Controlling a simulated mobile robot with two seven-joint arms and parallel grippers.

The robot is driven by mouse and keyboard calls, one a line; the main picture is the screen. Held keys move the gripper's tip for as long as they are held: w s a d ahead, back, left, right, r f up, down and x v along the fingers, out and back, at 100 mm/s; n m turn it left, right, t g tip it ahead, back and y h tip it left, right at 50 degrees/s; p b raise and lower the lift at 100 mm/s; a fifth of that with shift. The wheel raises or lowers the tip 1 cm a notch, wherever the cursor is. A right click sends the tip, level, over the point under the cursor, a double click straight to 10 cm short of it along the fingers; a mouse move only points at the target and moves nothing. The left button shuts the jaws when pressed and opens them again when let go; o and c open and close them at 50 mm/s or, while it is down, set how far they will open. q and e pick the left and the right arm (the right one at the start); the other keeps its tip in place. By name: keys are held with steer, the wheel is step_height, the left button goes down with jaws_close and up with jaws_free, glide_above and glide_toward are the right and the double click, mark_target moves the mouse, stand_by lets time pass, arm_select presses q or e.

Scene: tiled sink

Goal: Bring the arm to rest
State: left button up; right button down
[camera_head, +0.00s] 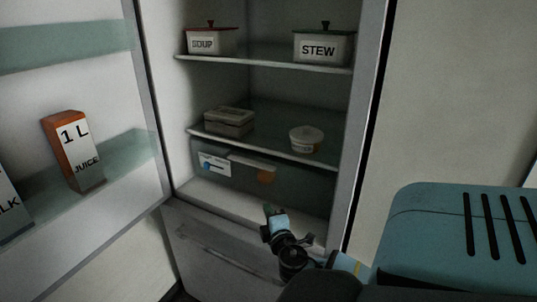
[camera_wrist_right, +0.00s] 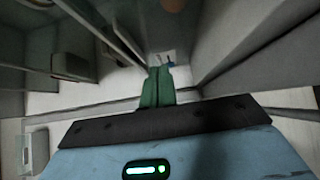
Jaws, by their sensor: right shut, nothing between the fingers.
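My right gripper (camera_head: 269,209) is in front of the lower part of the open fridge, at about the height of its bottom compartment, right of centre in the head view. In the right wrist view its green fingers (camera_wrist_right: 157,87) are together, with nothing between them. They point into the fridge interior. My left gripper is in neither view.
The open fridge has a soup pot (camera_head: 210,42) and a stew pot (camera_head: 322,48) on top. A stacked container (camera_head: 229,121) and a round tub (camera_head: 306,139) are on the middle shelf, cartons (camera_head: 252,168) below. The open door holds a juice carton (camera_head: 74,152).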

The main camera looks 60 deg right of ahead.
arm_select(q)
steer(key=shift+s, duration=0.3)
